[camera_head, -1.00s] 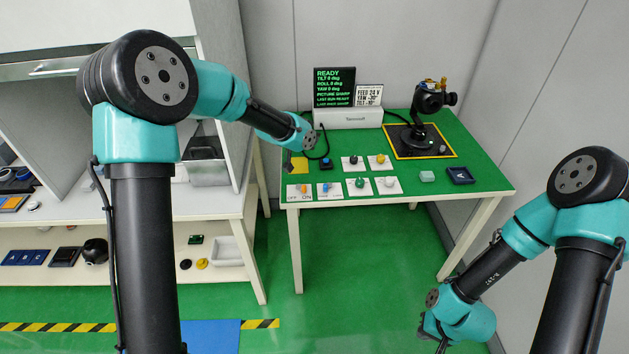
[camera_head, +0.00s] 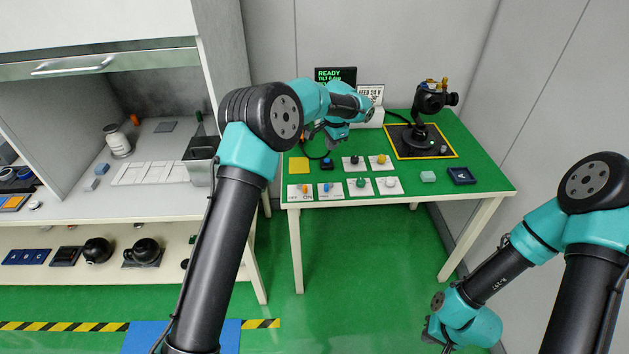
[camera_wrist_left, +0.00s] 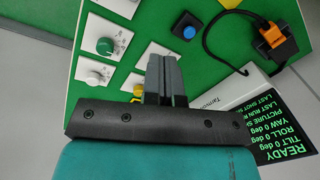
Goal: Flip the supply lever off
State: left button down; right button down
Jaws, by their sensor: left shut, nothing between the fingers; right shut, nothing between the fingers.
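The supply lever (camera_head: 305,189) is a small orange lever on a white plate marked OFF and ON, at the front left corner of the green table in the head view. It stands over the ON side. My left gripper (camera_head: 312,132) is above the back of the table, well behind the lever. In the left wrist view its dark fingers (camera_wrist_left: 166,78) are together and empty, over the panel; the lever is not seen there. My right gripper (camera_head: 436,334) is low at the right, off the table, and shut.
Beside the lever are a blue switch (camera_head: 326,188), a green knob (camera_head: 361,183) and a white knob (camera_head: 390,182). Behind are a blue button (camera_head: 326,163), black knob (camera_head: 354,160) and yellow knob (camera_head: 381,159). A display (camera_head: 335,75) and camera gimbal (camera_head: 430,100) stand at the back.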

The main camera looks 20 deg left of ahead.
pick_arm(q)
jog(key=f+g+y, duration=0.1)
jog(key=s+d+g, duration=0.1)
jog(key=s+f+m+g+y, duration=0.1)
jog(key=shift+d+f+g+y, duration=0.25)
jog(key=shift+f+g+y, duration=0.05)
jog(key=shift+g, duration=0.1)
jog(key=shift+f, duration=0.1)
send_near(307, 193)
jog(key=f, duration=0.1)
jog(key=w+d+f, duration=0.1)
jog(key=f, duration=0.2)
jog(key=shift+w+d+f, duration=0.15)
jog(key=shift+w+d, duration=0.2)
jog(key=shift+w, duration=0.05)
jog(key=shift+s+a+r, duration=0.2)
jog(key=shift+s+a, duration=0.45)
jog(key=shift+a, duration=0.25)
jog(key=shift+s+a, duration=0.5)
jog(key=shift+a, duration=0.15)
